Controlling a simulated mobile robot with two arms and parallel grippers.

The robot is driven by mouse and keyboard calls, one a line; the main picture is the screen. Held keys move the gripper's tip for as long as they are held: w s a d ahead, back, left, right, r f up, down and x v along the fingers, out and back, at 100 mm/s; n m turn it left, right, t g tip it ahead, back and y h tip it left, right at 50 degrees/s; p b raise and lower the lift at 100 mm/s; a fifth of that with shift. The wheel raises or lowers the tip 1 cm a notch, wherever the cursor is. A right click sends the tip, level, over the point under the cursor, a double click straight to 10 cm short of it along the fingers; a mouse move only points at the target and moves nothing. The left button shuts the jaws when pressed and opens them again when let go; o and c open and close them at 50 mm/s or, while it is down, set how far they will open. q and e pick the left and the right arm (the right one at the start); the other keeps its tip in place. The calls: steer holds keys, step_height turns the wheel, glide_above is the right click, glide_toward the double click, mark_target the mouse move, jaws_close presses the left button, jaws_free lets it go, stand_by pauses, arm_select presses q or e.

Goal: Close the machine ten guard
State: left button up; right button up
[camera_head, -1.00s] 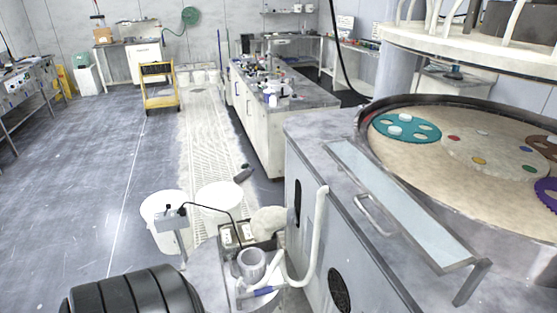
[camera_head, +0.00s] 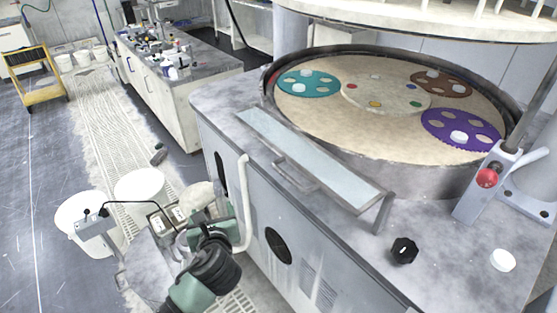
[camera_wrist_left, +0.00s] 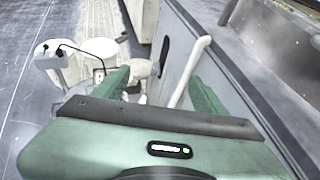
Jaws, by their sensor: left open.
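The machine guard (camera_head: 305,155) is a long, pale, see-through panel in a grey metal frame, in the head view. It lies tilted along the front edge of the machine top, with the round platen bed open behind it. Its bar handle (camera_head: 292,178) sticks out on the front side. My left gripper (camera_head: 208,222) is green and black, left of and below the handle, apart from it, in front of the cabinet. In the left wrist view its two green fingers (camera_wrist_left: 160,88) stand apart with nothing held between them. My right gripper is not seen.
The machine cabinet (camera_head: 235,160) carries a pale upright pipe (camera_head: 244,195). White buckets (camera_head: 138,187) and a small sink area stand left of my gripper. A black knob (camera_head: 404,250) and a red button (camera_head: 487,178) sit on the machine top. The floor at left is open.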

arm_select(q)
steer(key=shift+r, duration=0.6)
